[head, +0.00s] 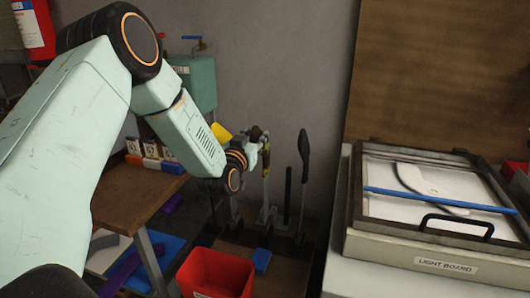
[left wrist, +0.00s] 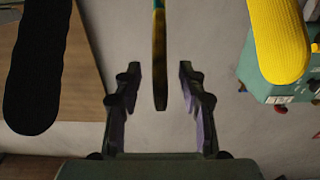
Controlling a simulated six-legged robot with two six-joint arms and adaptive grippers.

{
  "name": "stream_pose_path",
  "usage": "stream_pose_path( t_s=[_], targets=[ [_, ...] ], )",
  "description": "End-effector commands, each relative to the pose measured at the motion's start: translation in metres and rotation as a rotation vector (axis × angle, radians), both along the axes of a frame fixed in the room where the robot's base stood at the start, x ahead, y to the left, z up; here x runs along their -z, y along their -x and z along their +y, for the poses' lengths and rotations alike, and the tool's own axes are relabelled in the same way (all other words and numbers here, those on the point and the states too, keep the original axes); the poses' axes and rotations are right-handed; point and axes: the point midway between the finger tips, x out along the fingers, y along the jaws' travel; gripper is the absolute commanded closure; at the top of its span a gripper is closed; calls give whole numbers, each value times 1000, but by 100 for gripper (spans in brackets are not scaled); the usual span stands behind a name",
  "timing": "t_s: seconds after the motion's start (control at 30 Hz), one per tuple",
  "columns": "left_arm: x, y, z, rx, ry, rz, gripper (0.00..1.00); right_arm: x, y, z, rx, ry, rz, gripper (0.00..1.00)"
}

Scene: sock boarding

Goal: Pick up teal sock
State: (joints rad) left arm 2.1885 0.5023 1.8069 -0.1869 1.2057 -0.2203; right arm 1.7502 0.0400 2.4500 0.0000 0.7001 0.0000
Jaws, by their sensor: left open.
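My left gripper (head: 258,136) is at the end of the left arm in the head view, in front of the grey wall. In the left wrist view the left gripper (left wrist: 157,92) is open, its two fingers apart. A narrow strip (left wrist: 159,60), seen edge-on, hangs between the fingers with gaps on both sides. It is teal at its top edge and olive-yellow and dark below, so I cannot tell for sure that it is the teal sock. A black sock-like shape (left wrist: 38,65) is at left and a yellow one (left wrist: 278,42) at right. My right gripper is out of view.
A light board (head: 445,235) with a blue strip and a pale curved shape stands at right. A red bin (head: 215,274) is on the floor below my left gripper. A brown table (head: 130,195) is at left. Upright dark shapes (head: 303,165) stand by the wall.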

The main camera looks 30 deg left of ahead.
Motion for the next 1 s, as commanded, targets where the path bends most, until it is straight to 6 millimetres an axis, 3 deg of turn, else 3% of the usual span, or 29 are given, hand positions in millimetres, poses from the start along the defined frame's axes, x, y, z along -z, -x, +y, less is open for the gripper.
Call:
stream_pose_path(
  t_s=[0.2,0.47,0.9,1.0],
  targets=[
    [1,-22,3,2,0,0,59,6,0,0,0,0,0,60],
    [0,-25,1,4,1,1,59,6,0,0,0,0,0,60],
    [0,-25,2,4,1,1,96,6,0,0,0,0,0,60],
    [0,-25,2,4,1,1,100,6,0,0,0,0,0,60]
  ],
)
